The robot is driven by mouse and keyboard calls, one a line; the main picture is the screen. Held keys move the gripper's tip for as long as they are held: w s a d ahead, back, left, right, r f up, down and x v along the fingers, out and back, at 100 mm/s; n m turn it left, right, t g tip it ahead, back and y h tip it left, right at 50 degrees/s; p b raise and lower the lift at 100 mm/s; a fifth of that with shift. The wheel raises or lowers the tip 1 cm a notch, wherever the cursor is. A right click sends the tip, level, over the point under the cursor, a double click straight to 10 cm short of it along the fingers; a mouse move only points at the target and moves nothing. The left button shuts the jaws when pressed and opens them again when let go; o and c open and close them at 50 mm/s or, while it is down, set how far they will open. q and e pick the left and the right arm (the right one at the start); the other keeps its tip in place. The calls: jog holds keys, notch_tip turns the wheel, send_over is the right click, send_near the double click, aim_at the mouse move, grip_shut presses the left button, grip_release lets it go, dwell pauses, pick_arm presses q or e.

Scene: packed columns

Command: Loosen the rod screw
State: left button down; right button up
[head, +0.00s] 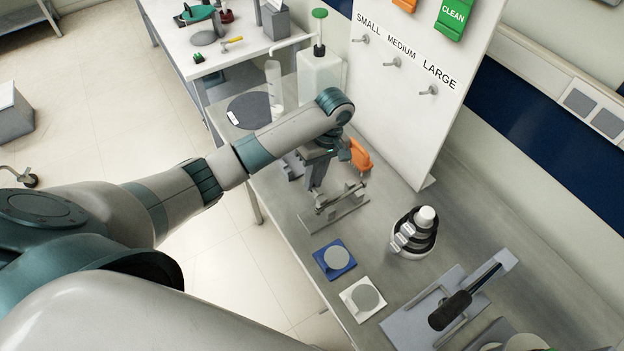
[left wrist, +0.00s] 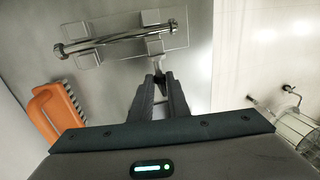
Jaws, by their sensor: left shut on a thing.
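The rod fixture (head: 343,212) stands on the grey workbench, a flat plate carrying a metal rod. In the left wrist view the rod (left wrist: 105,40) lies across a clear-looking plate (left wrist: 180,37), with a bolt-like head at its left end. The rod screw (left wrist: 154,47), a small grey piece, sits at the rod's right part, just ahead of my fingers. My left gripper (head: 317,190) reaches down at the fixture; in the wrist view its fingertips (left wrist: 159,76) are close together, shut on the screw's near end. The fingers partly hide the grip. My right gripper does not show.
An orange brush (head: 360,154) lies close behind my left gripper. A blue pad (head: 326,268) and a white pad (head: 356,311) lie nearer. A black-and-white bottle holder (head: 408,245) and a lever device (head: 465,300) stand right. A hook board (head: 400,95) rises behind.

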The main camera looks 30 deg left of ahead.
pick_arm(q)
jog(key=shift+w+f+g+y, duration=0.1)
jog(key=shift+g+y, duration=0.25)
jog(key=shift+g, duration=0.25)
jog(key=shift+w+f+g+y, duration=0.1)
jog(key=shift+g+y, duration=0.25)
jog(key=shift+g, duration=0.25)
jog(key=c, duration=2.5)
grip_release()
jog(key=shift+w+d+g+y, duration=0.15)
jog(key=shift+g+y, duration=0.2)
jog(key=shift+g, duration=0.3)
jog(key=shift+w+d+g+y, duration=0.1)
jog(key=shift+g+y, duration=0.25)
jog(key=shift+g, duration=0.3)
jog(key=shift+c, duration=0.2)
jog(key=shift+o, duration=0.2)
jog(key=shift+d+f+g, duration=0.1)
jog(key=shift+f+g, duration=0.1)
jog(key=shift+g, duration=0.2)
jog(key=o, duration=0.9)
jog(key=shift+w+f, duration=0.1)
jog(key=shift+w, duration=0.1)
jog(key=shift+s, duration=0.15)
jog(key=shift+t, duration=0.4)
